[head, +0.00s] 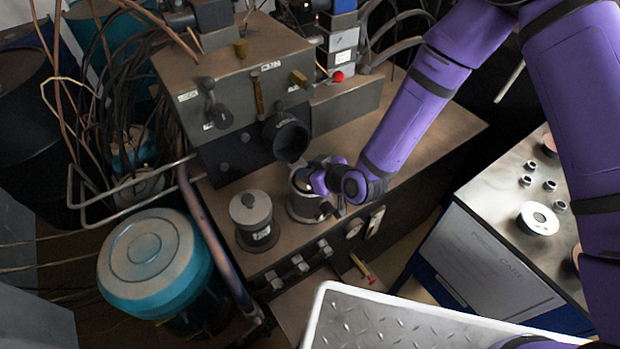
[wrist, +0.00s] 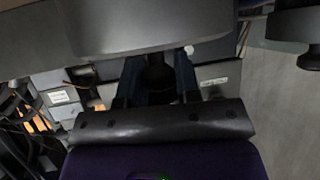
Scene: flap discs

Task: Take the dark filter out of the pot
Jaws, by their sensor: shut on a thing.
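A metal pot (head: 300,208) stands on the brown bench top of the machine. My gripper (head: 311,182) is at the pot's right rim, reaching in from the right at the end of my purple arm. A dark piece, which looks like the dark filter (head: 304,178), shows at the pot's mouth next to the fingers. In the wrist view my gripper (wrist: 158,88) is shut on a dark, narrow part of the filter (wrist: 158,72). The filter's lower part is hidden, so I cannot tell how deep it sits.
A second, lidded pot (head: 250,215) stands close on the left. A dark round nozzle (head: 287,137) juts out just above the pot. A teal drum (head: 152,262) stands at lower left. A side table (head: 505,190) with small rings is at right.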

